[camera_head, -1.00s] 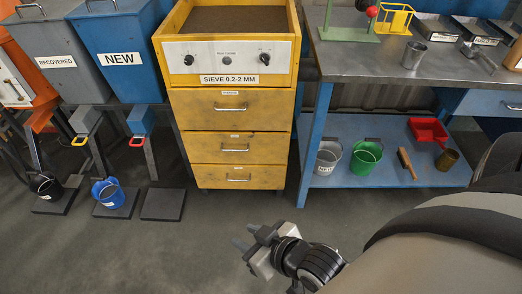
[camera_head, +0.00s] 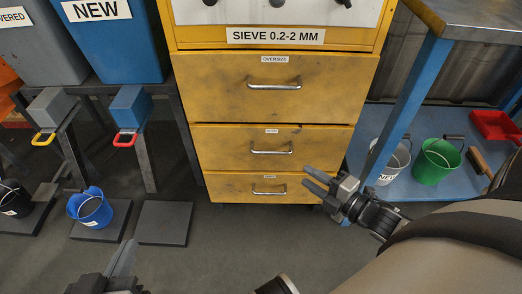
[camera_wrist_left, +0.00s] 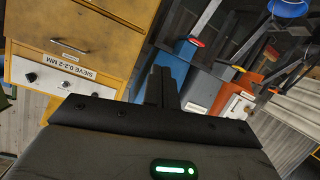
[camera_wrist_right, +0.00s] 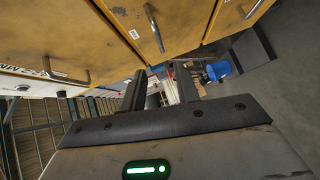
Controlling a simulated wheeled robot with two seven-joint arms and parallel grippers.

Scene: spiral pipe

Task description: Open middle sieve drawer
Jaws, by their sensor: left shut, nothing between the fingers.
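The yellow sieve cabinet (camera_head: 355,75) stands ahead in the head view, with three drawers that look shut. Its middle drawer (camera_head: 220,150) has a metal bar handle (camera_head: 272,152); that handle also shows in the right wrist view (camera_wrist_right: 154,30). My right gripper (camera_head: 305,176) is open and empty. In the head view its fingertips appear by the right side of the lowest drawer (camera_head: 225,188), below and right of the middle handle. My left gripper (camera_head: 130,246) is shut and empty at the lower left, apart from the cabinet. It also shows in the left wrist view (camera_wrist_left: 162,88).
A blue bucket (camera_head: 90,208) and a dark floor plate (camera_head: 163,223) lie left. The floor before the drawers is clear.

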